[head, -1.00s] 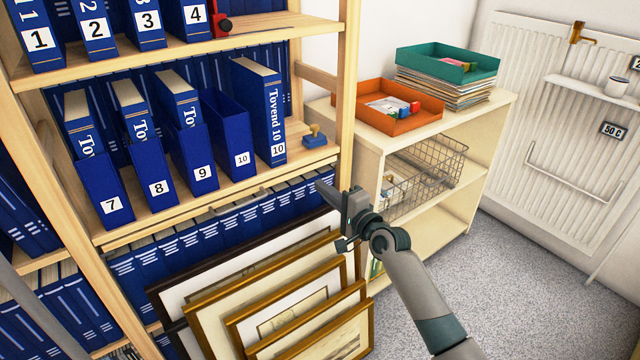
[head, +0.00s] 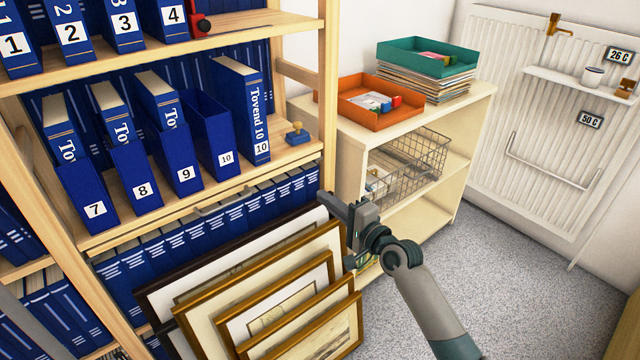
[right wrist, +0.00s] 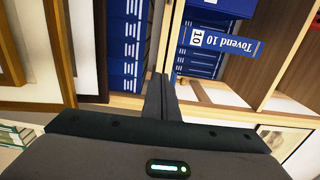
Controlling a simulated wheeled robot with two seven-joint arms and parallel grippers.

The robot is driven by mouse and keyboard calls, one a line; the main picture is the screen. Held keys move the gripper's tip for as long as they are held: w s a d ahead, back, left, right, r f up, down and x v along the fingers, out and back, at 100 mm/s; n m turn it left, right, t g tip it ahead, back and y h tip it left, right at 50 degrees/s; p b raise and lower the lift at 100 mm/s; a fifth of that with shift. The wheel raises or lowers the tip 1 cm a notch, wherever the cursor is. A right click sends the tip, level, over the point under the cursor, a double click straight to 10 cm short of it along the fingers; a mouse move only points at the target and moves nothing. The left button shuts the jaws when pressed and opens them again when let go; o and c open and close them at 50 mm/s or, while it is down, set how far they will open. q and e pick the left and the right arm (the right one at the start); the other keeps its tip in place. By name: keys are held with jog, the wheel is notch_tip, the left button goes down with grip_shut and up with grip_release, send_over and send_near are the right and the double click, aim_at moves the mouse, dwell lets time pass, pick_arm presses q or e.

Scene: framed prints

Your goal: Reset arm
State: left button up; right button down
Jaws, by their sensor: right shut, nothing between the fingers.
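My right arm comes in from the lower right of the head view. Its gripper (head: 324,200) is in front of the wooden shelf's right upright, above the framed prints (head: 290,285). In the right wrist view the two fingers (right wrist: 162,80) lie together, with nothing between them. The prints lean in a stack against the lower shelf, and some of their frames show at the left of the right wrist view (right wrist: 40,60). My left gripper is not in view.
Blue binders (head: 240,110) and box files fill the wooden shelf, with a small stamp (head: 297,133) at its right end. A low cabinet (head: 420,215) bears an orange tray (head: 380,118) and a teal tray (head: 425,70). Grey floor (head: 490,290) is clear at the right.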

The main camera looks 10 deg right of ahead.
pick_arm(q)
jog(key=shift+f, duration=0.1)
